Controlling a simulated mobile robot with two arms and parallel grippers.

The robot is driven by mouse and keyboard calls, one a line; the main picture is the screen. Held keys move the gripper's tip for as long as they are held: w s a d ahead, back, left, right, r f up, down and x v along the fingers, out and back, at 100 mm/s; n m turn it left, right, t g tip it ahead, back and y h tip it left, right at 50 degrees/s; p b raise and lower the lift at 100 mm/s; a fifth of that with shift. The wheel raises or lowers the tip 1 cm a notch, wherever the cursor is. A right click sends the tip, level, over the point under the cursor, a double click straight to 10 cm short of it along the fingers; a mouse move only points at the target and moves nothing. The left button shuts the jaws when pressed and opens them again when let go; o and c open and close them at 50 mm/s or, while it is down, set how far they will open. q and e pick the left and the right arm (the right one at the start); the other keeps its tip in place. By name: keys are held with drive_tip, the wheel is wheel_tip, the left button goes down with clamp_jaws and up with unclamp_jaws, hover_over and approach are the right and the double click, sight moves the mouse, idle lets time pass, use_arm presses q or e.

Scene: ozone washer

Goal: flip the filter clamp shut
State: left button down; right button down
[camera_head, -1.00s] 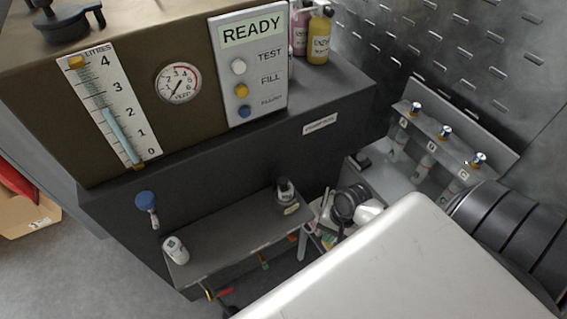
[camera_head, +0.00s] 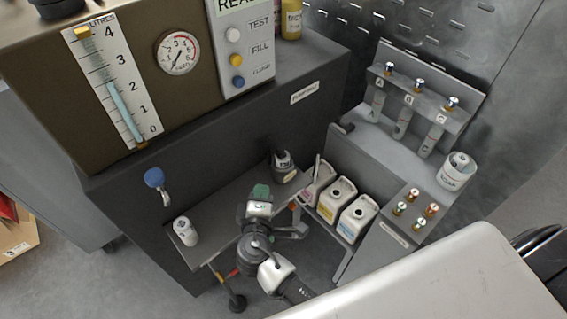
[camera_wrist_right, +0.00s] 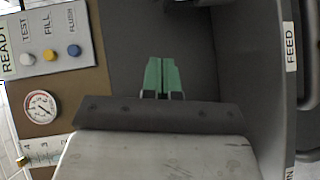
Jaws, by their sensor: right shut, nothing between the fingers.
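My right gripper (camera_head: 260,190) has green fingertips and is over the grey shelf (camera_head: 228,205) below the washer's front. In the right wrist view its fingers (camera_wrist_right: 162,76) are together, with nothing between them, in front of a plain dark panel (camera_wrist_right: 125,50). I cannot clearly pick out the filter clamp in either view. A dark-topped canister (camera_head: 283,168) with a label stands at the shelf's back right, just beyond the fingertips. Whether the clamp is on it I cannot tell. My left gripper is not in view.
A white canister (camera_head: 185,231) stands at the shelf's left end. A blue-handled tap (camera_head: 154,179) sticks out of the dark front. White jugs (camera_head: 342,190) stand right of the shelf. A bench with sample tubes (camera_head: 403,122) and a white tub (camera_head: 457,171) is farther right.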

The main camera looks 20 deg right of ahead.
sight(280, 149)
drive_tip(key=s+d+p+x, duration=0.1)
drive_tip(key=d+p+x, duration=0.1)
drive_tip(key=x, duration=1)
drive_tip(key=shift+w+d+r+p, duration=0.3)
drive_tip(key=shift+w+p, duration=0.1)
drive_tip(key=shift+p, duration=0.5)
drive_tip(key=shift+d+f+n+t+y+b, duration=0.3)
drive_tip(key=shift+d+n+y+b, duration=0.1)
drive_tip(key=shift+d+n+b, duration=0.15)
drive_tip(key=shift+d+r+n+y+b, duration=0.1)
drive_tip(key=shift+d+n+y+b, duration=0.2)
drive_tip(key=shift+d+y, duration=0.1)
drive_tip(key=shift+r+y, duration=0.1)
drive_tip(key=shift+y, duration=0.2)
drive_tip(key=shift+r+n, duration=0.2)
drive_tip(key=shift+n, duration=0.05)
